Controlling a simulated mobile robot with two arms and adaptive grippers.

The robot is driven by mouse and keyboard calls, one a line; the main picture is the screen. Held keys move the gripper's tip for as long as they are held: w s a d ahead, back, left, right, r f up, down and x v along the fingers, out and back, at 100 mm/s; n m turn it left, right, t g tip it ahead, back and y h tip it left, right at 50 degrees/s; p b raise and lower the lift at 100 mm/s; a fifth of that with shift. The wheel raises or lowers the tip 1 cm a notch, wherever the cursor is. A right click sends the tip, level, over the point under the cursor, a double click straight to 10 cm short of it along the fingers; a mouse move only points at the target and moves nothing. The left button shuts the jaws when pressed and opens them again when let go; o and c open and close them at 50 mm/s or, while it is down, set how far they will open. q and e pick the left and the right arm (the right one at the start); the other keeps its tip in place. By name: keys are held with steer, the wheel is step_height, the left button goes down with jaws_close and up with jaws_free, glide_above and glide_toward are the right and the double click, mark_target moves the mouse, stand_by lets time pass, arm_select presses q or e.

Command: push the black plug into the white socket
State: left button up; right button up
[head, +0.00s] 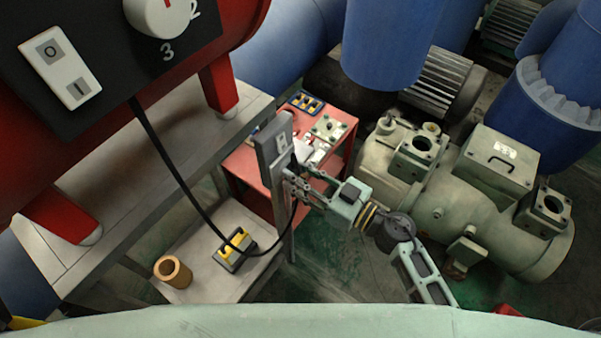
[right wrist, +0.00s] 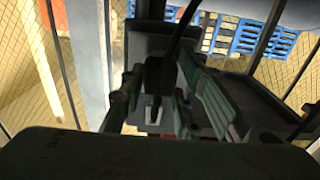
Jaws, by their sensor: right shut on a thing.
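The white socket (head: 282,141) is on a grey box (head: 268,150) at the top of a grey post, in the middle of the head view. My right gripper (head: 292,183) is at the face of this box, just below the visible white part. It is shut on the black plug (right wrist: 158,76), which shows between the fingers in the right wrist view. A black cable (right wrist: 184,26) runs from the plug. The fingers hide much of the plug in the head view, and I cannot tell whether it touches the socket. My left gripper is not in view.
A red cart (head: 245,169) with parts stands behind the post. A large green compressor (head: 470,195) stands to the right of my arm.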

steer(key=shift+w+a, duration=0.25)
steer(key=shift+a, duration=0.1)
stand_by(0.5)
steer(key=o, duration=1.1)
steer(key=shift+o, duration=0.2)
steer(key=v, duration=1.2)
steer(key=shift+w, duration=0.1)
